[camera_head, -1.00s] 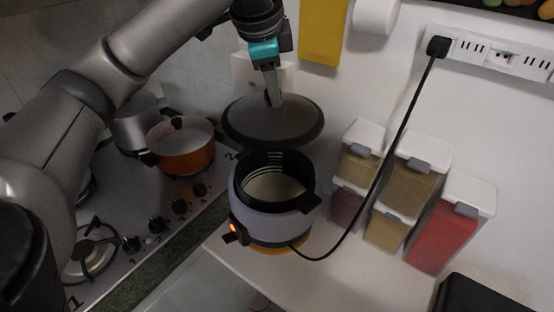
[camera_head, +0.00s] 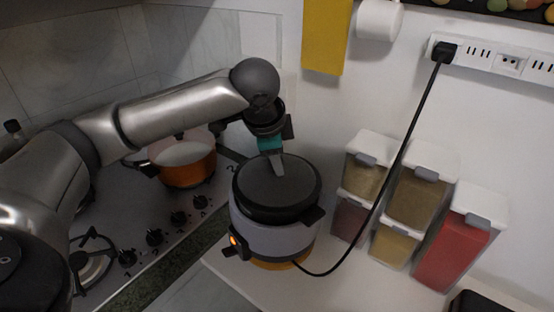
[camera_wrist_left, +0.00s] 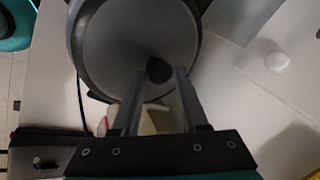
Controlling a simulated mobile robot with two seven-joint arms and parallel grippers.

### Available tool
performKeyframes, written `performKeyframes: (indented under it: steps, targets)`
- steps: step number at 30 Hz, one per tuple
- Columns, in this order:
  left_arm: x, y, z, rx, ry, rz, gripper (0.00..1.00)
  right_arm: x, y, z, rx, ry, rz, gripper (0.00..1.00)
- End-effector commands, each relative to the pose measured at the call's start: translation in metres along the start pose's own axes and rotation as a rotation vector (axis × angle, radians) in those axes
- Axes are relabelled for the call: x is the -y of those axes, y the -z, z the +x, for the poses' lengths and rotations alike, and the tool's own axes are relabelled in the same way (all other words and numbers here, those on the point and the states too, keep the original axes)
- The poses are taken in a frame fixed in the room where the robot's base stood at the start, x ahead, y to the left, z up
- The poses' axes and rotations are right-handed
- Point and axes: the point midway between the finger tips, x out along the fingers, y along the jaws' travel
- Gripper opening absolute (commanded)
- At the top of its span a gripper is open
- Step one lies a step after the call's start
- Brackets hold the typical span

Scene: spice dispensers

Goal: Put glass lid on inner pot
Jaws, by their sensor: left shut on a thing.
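The glass lid (camera_head: 290,183), dark and round, lies over the mouth of the cooker's inner pot and covers it. The inner pot's inside is hidden under the lid. The cooker body (camera_head: 262,240) is light grey with an orange light at its front left. My left gripper (camera_head: 277,168) points down onto the middle of the lid. In the left wrist view its two fingers (camera_wrist_left: 157,88) are closed on the lid's dark knob (camera_wrist_left: 158,69), with the lid (camera_wrist_left: 140,35) just beyond. My right gripper is not in view.
A black power cord (camera_head: 385,180) runs from the cooker up to the wall outlet strip (camera_head: 510,62). Spice dispensers (camera_head: 415,195) stand to the right on the white counter. An orange pot (camera_head: 187,165) sits on the stove (camera_head: 130,215) to the left. A yellow cloth (camera_head: 325,38) hangs on the wall.

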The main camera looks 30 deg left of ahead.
Motion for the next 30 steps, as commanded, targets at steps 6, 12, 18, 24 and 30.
performKeyframes:
  steps: [6,12,18,24,30]
  targets:
    - [-0.004,-0.002,0.003,0.009,-0.014,0.003,0.58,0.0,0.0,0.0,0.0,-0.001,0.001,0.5]
    - [-0.005,-0.002,0.003,0.009,-0.016,0.004,0.73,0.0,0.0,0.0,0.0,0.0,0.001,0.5]
    - [-0.006,-0.002,0.003,0.009,-0.017,0.005,0.73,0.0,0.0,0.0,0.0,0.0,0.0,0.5]
    - [-0.004,-0.001,-0.013,0.006,-0.014,0.005,0.73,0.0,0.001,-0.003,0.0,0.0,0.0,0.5]
    - [-0.001,0.0,-0.056,0.003,-0.008,0.004,0.73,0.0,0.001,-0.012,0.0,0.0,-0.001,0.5]
